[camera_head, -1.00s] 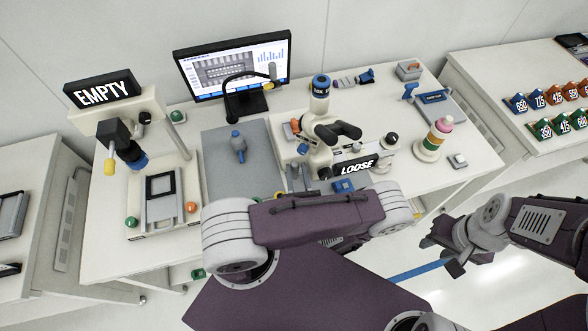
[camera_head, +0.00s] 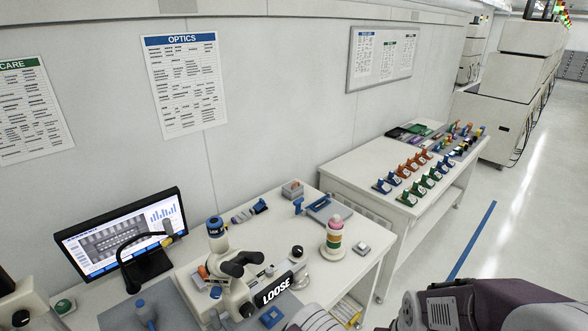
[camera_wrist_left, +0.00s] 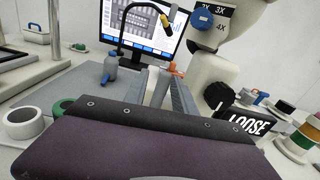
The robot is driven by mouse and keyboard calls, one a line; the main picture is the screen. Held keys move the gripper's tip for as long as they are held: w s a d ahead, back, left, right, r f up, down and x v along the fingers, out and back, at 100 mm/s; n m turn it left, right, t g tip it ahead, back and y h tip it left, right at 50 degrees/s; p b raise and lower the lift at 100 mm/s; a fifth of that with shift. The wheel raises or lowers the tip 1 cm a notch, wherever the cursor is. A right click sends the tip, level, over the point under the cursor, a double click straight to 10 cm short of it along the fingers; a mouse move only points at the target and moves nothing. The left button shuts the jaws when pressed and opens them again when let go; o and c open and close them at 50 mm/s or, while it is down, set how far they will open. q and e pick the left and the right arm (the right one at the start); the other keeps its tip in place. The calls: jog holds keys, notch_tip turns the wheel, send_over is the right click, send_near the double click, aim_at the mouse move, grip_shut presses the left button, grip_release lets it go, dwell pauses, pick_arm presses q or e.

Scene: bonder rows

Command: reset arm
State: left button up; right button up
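My left arm's purple link (camera_wrist_left: 150,145) fills the bottom of the left wrist view, and its pale joint (camera_head: 312,320) shows at the bottom edge of the head view. Beyond the link, two grey fingers of my left gripper (camera_wrist_left: 165,92) stand apart over the bench with nothing seen between them. They are left of the microscope (camera_head: 236,272), which carries a LOOSE sign (camera_head: 278,289). My right arm (camera_head: 485,305) enters the head view at lower right; its gripper is outside the picture.
A stack of coloured rings (camera_head: 333,238) is right of the microscope. A side table (camera_head: 358,162) holds rows of coloured numbered tags. Floor at right is open, with a blue line (camera_head: 472,240).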

pick_arm(q)
jog(key=a+r+n+g+y+b, duration=0.2)
jog(key=a+r+n+g+y, duration=0.2)
jog(key=a+r+n+g, duration=0.65)
jog(key=s+a+f+n+g+h+b, duration=0.1)
jog(key=s+n+g+h+b, duration=0.15)
jog(key=s+n+g, duration=0.5)
jog(key=s+d+f+n+h, duration=0.4)
jog(key=s+d+n+h, duration=0.1)
jog(key=s+n+h, duration=0.25)
jog(key=w+d+f+n+t+h, duration=0.1)
jog(key=w+d+f+t+h, duration=0.1)
jog(key=w+d+t+h, duration=0.4)
jog(key=w+d, duration=0.1)
jog(key=d, duration=0.4)
jog(key=shift+w+d+h, duration=0.25)
jog(key=shift+w+h, duration=0.15)
